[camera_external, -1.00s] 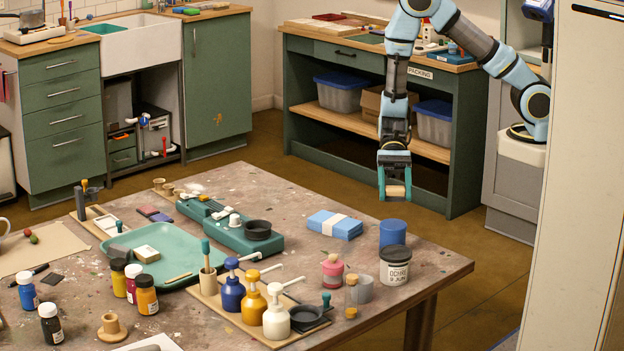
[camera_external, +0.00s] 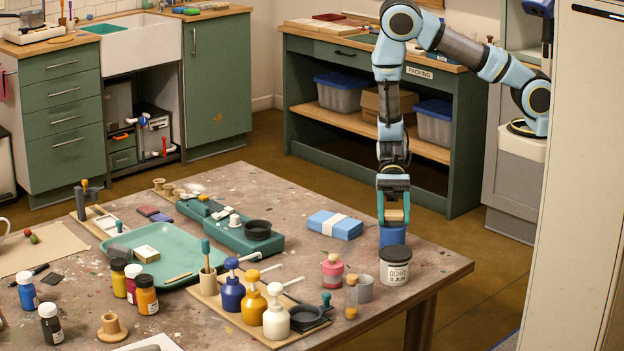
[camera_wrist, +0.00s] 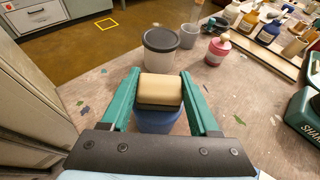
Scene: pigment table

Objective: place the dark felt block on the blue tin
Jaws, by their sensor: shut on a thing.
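My gripper (camera_external: 394,219) is upright over the blue tin (camera_external: 392,237) near the table's right corner. Its green fingers are shut on the felt block (camera_external: 394,214), a small block with a tan top and a dark lower layer. In the wrist view the block (camera_wrist: 160,89) sits level between both fingers (camera_wrist: 160,80), with the blue tin (camera_wrist: 158,121) directly below it. The block hides most of the tin's top there. I cannot tell whether the block's underside touches the tin.
A white jar with a dark lid (camera_external: 395,266) stands close in front of the tin. A blue packet (camera_external: 335,225) lies to the left. A pink bottle (camera_external: 332,271) and a grey cup (camera_external: 363,289) stand nearby. The table's right edge is close.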

